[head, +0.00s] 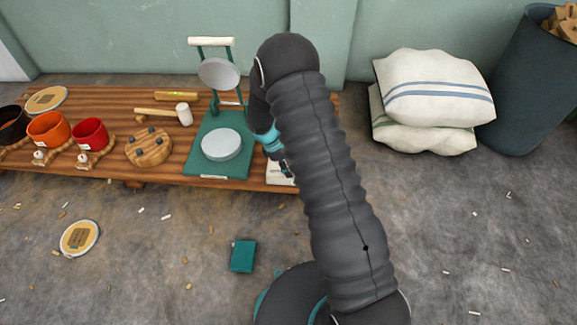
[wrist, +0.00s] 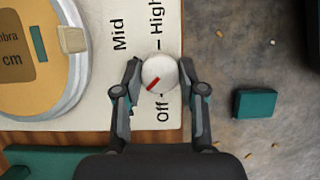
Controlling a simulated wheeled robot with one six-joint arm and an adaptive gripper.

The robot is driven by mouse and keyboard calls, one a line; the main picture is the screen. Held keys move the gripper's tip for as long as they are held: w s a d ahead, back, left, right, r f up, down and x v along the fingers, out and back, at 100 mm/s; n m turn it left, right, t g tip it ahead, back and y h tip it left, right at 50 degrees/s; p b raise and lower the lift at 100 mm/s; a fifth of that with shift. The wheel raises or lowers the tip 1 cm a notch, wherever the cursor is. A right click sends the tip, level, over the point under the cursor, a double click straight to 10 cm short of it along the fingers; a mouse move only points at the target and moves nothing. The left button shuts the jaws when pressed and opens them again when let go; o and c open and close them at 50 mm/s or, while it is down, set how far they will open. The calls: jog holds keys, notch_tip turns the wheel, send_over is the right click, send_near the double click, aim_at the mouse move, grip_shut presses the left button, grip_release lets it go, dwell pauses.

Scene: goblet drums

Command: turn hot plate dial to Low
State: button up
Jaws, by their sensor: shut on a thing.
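The hot plate is a cream panel (wrist: 100,112) at the table's edge in the wrist view, printed with Mid, High and Off. Its dial (wrist: 160,73) is a round white knob with a red mark slanting to the lower left of the picture. Off is printed below the knob, High above it, and Mid to the upper left. No Low label shows; the left finger covers part of the panel. My gripper (wrist: 160,68) is shut on the dial, one finger on each side. In the head view the hot plate (head: 275,181) is mostly hidden behind my arm.
A round labelled disc (wrist: 45,60) lies on the hot plate. A teal block (head: 242,257) lies on the floor. A green press (head: 195,165), a mallet (head: 184,114) and red (head: 90,134) and orange pots (head: 47,130) stand on the wooden table. White sacks (head: 425,88) lie right.

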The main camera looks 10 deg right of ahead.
jog(key=shift+m+g+y, duration=0.3)
jog(key=shift+m+g, duration=0.1)
jog(key=shift+m, duration=0.8)
jog(key=o, duration=1.1)
jog(key=v, duration=1.2)
jog(key=shift+w, duration=0.2)
jog(key=shift+m, duration=0.3)
